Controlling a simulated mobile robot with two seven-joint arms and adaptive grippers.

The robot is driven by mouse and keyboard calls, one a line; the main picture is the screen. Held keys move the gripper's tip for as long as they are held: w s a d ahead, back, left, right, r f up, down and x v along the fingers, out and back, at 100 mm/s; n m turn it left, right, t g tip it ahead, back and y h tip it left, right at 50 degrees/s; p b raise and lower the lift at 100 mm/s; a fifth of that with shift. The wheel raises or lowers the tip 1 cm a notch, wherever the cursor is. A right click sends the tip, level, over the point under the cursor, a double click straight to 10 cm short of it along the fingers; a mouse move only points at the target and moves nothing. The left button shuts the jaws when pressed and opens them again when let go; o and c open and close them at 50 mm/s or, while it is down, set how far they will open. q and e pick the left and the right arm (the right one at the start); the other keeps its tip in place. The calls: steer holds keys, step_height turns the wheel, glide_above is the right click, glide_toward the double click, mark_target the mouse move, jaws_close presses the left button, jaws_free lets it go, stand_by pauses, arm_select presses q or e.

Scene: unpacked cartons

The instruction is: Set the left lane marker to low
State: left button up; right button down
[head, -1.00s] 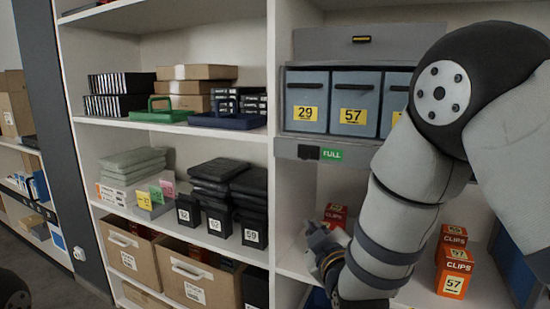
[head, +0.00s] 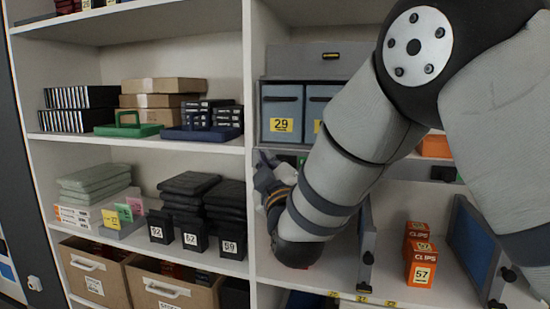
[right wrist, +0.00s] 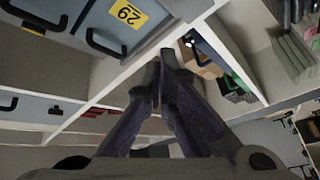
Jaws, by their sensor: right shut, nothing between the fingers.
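The left lane's marker, on the shelf edge below the bin labelled 29 (head: 281,114), is mostly hidden behind my right gripper and forearm in the head view. I cannot read its setting now. My right gripper (head: 262,160) is at that edge, near the upright between the shelf bays, its fingers pointing up and left. In the right wrist view its fingers (right wrist: 160,68) are shut with nothing between them; contact with the marker cannot be told. The bin labelled 29 (right wrist: 107,28) also shows there, upside down. My left gripper is out of view.
Orange clip boxes (head: 421,262) stand between blue dividers (head: 477,248) on the shelf below. My right arm covers much of the right bay.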

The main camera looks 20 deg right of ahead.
steer(key=w+d+f, duration=0.1)
steer(key=w+d, duration=0.2)
steer(key=w, duration=0.3)
steer(key=shift+w+d, duration=0.2)
steer(key=shift+f, duration=0.1)
